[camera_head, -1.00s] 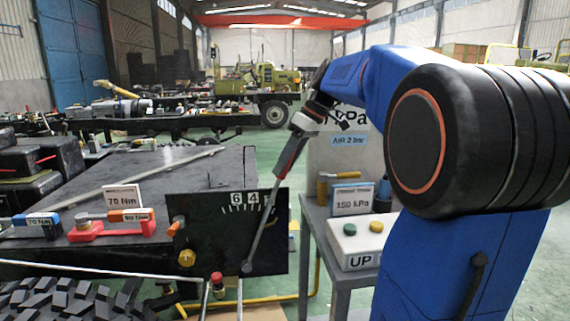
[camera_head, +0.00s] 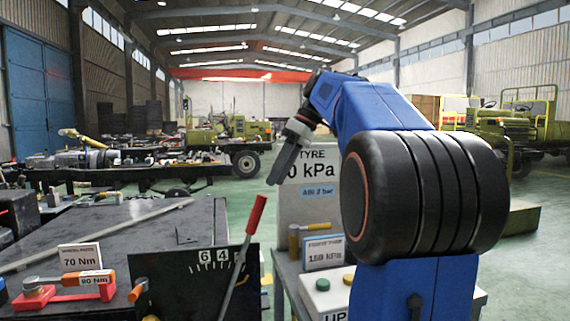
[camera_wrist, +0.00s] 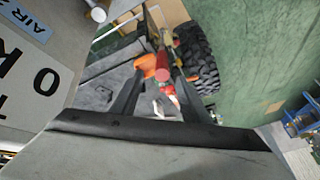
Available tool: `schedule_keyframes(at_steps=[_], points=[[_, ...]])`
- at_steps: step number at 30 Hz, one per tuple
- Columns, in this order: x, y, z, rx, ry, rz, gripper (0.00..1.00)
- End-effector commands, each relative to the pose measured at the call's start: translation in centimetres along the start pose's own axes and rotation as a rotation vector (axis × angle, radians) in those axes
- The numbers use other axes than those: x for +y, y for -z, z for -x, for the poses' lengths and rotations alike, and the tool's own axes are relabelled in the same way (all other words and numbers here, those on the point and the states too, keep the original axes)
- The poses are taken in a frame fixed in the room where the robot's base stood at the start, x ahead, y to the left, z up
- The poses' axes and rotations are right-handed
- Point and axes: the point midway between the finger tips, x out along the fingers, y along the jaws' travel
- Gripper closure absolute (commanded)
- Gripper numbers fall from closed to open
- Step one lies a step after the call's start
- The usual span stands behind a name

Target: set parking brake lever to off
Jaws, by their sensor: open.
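The parking brake lever (camera_head: 239,264) is a thin metal rod with a red handle (camera_head: 256,214), tilted up to the right in front of a black panel (camera_head: 175,268) marked 6 and 4. My gripper (camera_head: 275,180) is above and slightly right of the handle, apart from it in the head view. In the wrist view, my open gripper (camera_wrist: 158,78) shows two dark fingers, with the red handle (camera_wrist: 164,64) appearing between and beyond their tips. The lever's lower end is near the bottom edge of the head view.
A dark workbench (camera_head: 120,222) with a red and orange torque tool (camera_head: 70,289) and a 70 Nm sign (camera_head: 80,257) is at left. A stand with a green-buttoned box (camera_head: 330,297) and a tyre pressure board (camera_head: 300,205) is right of the lever.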

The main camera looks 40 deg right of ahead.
Motion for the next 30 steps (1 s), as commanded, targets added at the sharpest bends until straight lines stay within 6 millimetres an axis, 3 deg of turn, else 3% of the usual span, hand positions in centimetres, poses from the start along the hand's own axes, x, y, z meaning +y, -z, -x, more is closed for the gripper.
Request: schedule_keyframes(at_steps=[3, 9, 30], points=[[0.1, 0.0, 1.8, 0.001, -0.001, -0.001, 0.58], [0.1, 0.0, 3.3, 0.0, 0.0, -0.001, 0.58], [0.0, 0.0, 3.5, 0.0, 0.001, 0.0, 0.58]])
